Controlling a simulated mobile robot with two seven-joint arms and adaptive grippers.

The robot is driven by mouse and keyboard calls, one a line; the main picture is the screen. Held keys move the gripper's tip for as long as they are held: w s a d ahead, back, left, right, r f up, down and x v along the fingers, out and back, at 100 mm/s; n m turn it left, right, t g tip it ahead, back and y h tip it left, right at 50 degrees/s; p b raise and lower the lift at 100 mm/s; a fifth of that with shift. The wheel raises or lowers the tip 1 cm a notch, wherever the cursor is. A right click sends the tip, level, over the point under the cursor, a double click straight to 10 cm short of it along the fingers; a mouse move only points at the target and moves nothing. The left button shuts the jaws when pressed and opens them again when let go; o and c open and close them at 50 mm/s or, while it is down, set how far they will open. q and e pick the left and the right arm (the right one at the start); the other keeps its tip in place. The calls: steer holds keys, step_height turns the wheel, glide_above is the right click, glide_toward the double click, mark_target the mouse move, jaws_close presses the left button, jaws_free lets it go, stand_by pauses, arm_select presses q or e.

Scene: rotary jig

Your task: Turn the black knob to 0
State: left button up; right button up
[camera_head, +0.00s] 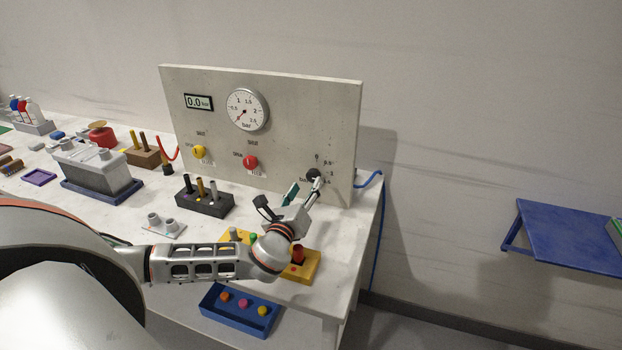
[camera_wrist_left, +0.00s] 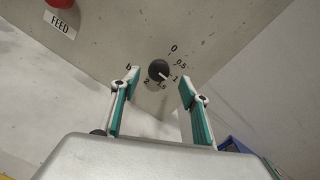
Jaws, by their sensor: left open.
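The black knob (camera_head: 313,175) is on the lower right of the upright grey panel (camera_head: 300,110). In the left wrist view the knob (camera_wrist_left: 157,69) has printed marks around it from 0 at the upper right down through 0.5, 1, 1.5 and 2. Its white pointer appears to point lower right, near the 1. My left gripper (camera_head: 303,189) is open in front of the knob. In the left wrist view its green-padded fingers (camera_wrist_left: 159,90) are apart, with the knob showing beyond and between them; no contact is visible. My right gripper is not in view.
The panel also carries a red knob (camera_head: 250,162), a yellow knob (camera_head: 199,152), a round gauge (camera_head: 247,109) and a display (camera_head: 198,102) reading 0.0 bar. A dark block with pegs (camera_head: 205,203) and a yellow block (camera_head: 309,267) stand near my left arm. A blue cable (camera_head: 371,179) passes the panel's right edge.

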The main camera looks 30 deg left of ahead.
mark_target(312, 177)
arm_select(q)
steer(key=x, duration=0.5)
steer(key=shift+w+f, duration=0.15)
steer(key=shift+w, duration=0.25)
steer(key=shift+c, duration=0.3)
steer(key=c, duration=1)
